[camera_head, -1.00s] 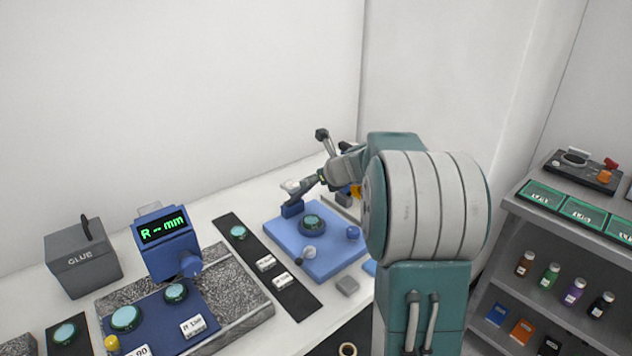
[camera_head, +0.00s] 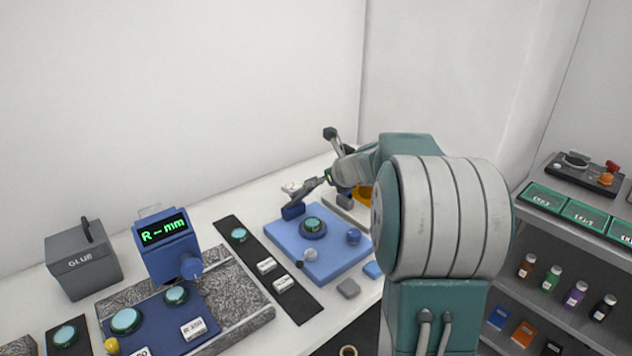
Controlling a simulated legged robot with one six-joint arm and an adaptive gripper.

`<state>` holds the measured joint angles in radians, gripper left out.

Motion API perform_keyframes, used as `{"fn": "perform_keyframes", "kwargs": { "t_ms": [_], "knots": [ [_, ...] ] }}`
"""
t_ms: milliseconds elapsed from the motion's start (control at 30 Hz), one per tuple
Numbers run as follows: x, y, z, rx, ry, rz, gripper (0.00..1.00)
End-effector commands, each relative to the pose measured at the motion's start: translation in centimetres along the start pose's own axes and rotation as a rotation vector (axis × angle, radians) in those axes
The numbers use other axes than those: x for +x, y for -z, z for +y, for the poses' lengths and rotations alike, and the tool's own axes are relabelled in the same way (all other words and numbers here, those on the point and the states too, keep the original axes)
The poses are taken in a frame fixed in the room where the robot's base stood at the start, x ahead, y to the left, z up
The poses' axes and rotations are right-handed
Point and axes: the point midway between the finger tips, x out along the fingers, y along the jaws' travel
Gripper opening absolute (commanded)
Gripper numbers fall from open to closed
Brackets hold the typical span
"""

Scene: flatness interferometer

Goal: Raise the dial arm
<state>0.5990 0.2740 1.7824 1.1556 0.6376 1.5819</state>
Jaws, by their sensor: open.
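A blue plate (camera_head: 335,262) lies on the bench, with a green-topped disc (camera_head: 313,226) at its middle. A small blue block (camera_head: 293,211) stands at its back left corner. A dark, slim bar (camera_head: 311,188) slants from this block up to the right; it may be the dial arm, though my gripper overlaps it. A small pale part (camera_head: 290,188) shows beside it. My gripper (camera_head: 325,160) is open above the plate's back edge, partly hidden behind my own arm. I cannot tell whether it touches the bar.
A blue gauge (camera_head: 165,245) reading "R--mm" stands at left on a granite slab (camera_head: 240,290), beside a grey GLUE box (camera_head: 82,262). A dark strip (camera_head: 300,302) with discs and labels lies between slab and plate. A shelf (camera_head: 540,240) stands at right.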

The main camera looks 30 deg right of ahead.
Motion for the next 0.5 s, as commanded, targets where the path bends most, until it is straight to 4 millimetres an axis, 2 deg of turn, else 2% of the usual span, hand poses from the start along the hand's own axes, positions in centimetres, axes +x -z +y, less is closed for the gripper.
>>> {"fn": "perform_keyframes", "kwargs": {
  "t_ms": [100, 300, 500],
  "knots": [
    [-2.8, -0.1, -0.1, -0.001, 0.004, -0.002, 1.00],
    [-6.7, 0.0, -0.1, 0.000, 0.003, -0.001, 1.00],
    [-8.7, 0.0, -0.1, 0.000, 0.000, 0.000, 1.00]
  ]
}}
